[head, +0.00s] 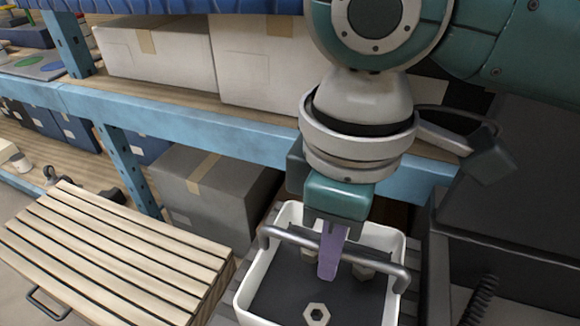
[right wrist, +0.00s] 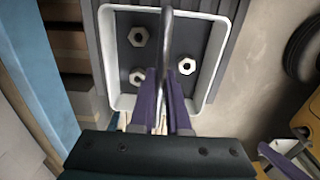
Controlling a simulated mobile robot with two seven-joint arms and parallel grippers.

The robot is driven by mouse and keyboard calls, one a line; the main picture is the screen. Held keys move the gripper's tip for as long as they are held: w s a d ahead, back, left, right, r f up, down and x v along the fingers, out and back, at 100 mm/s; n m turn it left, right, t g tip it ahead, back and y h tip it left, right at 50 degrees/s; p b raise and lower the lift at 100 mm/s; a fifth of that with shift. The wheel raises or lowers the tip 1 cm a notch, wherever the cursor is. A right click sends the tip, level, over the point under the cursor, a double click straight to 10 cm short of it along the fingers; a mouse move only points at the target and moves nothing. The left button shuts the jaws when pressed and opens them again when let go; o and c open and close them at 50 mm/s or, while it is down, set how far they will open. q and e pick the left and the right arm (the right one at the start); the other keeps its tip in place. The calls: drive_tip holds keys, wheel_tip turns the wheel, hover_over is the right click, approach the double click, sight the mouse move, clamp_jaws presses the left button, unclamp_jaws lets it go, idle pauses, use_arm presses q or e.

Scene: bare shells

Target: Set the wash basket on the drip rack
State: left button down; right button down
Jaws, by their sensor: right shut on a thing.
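The wash basket (head: 242,303) is a white open tub with a dark floor, a metal bar handle across it and a few hex nuts inside. It also shows in the right wrist view (right wrist: 225,40). My right gripper (head: 328,275) has its purple fingers shut on the bar handle, seen closely in the right wrist view (right wrist: 163,100). A dark grey slatted surface (head: 226,310) lies under the basket; I cannot tell whether they touch. A wooden slatted rack (head: 110,255) lies to the left. I cannot tell which slatted surface is the drip rack. My left gripper is not identifiable.
A blue-framed shelf (head: 200,125) with white boxes (head: 160,50) stands behind. A grey box (head: 210,190) sits on the floor level beneath it. A dark bin-like structure (head: 510,250) stands close on the right. The wooden slats are bare.

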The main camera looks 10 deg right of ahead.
sight(324, 285)
drive_tip(key=shift+f+b, duration=0.3)
drive_tip(key=shift+f, duration=1.9)
drive_tip(key=shift+f, duration=0.1)
drive_tip(key=c, duration=0.9)
unclamp_jaws()
